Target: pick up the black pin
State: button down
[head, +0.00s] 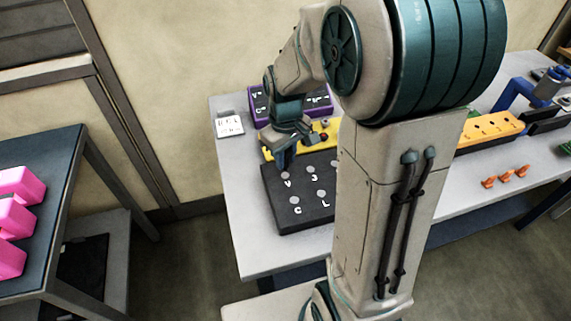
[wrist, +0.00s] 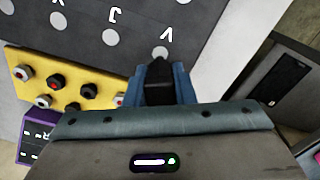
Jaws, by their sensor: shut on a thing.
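In the head view the fingers hide the pin.
The dark board (head: 308,214) has lettered round white spots. Behind it is a yellow block (wrist: 98,74) with several pins, and a purple box (head: 318,103). A white card (head: 229,126) lies left. Orange pieces (head: 506,176) lie right. Pink blocks (head: 12,219) sit on another table.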

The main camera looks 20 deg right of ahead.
jog(key=s+d+r, duration=0.2)
jog(key=s+r, duration=0.4)
jog(key=s, duration=0.5)
jog(key=shift+d+r+b, duration=0.25)
jog(key=shift+d+b, duration=0.05)
jog(key=shift+b, duration=0.15)
